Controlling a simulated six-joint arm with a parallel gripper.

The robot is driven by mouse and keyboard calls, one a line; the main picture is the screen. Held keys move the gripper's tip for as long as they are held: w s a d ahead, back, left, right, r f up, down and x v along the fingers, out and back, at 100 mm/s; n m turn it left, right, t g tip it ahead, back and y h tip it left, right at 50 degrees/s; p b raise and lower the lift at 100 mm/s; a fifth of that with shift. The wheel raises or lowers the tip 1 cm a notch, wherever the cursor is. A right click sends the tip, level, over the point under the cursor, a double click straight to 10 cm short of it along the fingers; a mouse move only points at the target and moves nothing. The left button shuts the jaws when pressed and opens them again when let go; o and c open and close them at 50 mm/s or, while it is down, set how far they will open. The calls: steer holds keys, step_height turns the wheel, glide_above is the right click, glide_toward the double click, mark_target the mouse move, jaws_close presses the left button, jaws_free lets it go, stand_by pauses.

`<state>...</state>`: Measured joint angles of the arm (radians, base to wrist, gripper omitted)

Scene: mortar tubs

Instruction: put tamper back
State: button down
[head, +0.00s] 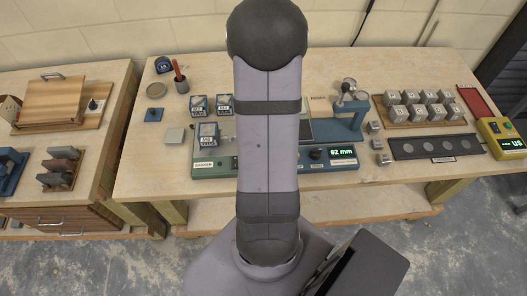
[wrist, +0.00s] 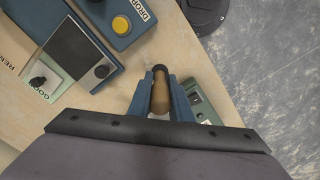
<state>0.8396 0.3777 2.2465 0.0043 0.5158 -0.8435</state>
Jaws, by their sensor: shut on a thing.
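My gripper (wrist: 160,82) is shut on a brown cylinder with a dark end, which appears to be the tamper (wrist: 160,95), in the wrist view. The tamper lies between the two blue fingers, and its dark end points away from the camera. In the head view my own arm covers the middle of the scene, and neither gripper nor tamper can be seen there. A grey cup (head: 182,87) with a red-handled tool (head: 177,69) stands at the back left of the bench. I cannot tell which spot belongs to the tamper.
A blue unit with a yellow button (wrist: 121,25) and a green-and-blue panel lie left of the gripper. Labelled blue moulds (head: 208,135) sit on the bench. A blue gauge stand (head: 345,118), grey cubes (head: 425,105) and a yellow meter (head: 501,138) are at the right.

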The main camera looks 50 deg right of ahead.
steer(key=shift+f, duration=1.65)
steer(key=shift+f, duration=0.2)
steer(key=c, duration=1.6)
jaws_free()
steer(key=shift+r, duration=0.1)
steer(key=shift+r+b, duration=0.95)
steer(key=shift+r, duration=5.2)
steer(key=a+f, duration=0.1)
steer(key=a, duration=0.7)
steer(key=a+f, duration=0.1)
steer(key=a, duration=1.5)
steer(key=shift+w+f, duration=0.2)
steer(key=shift+f, duration=0.2)
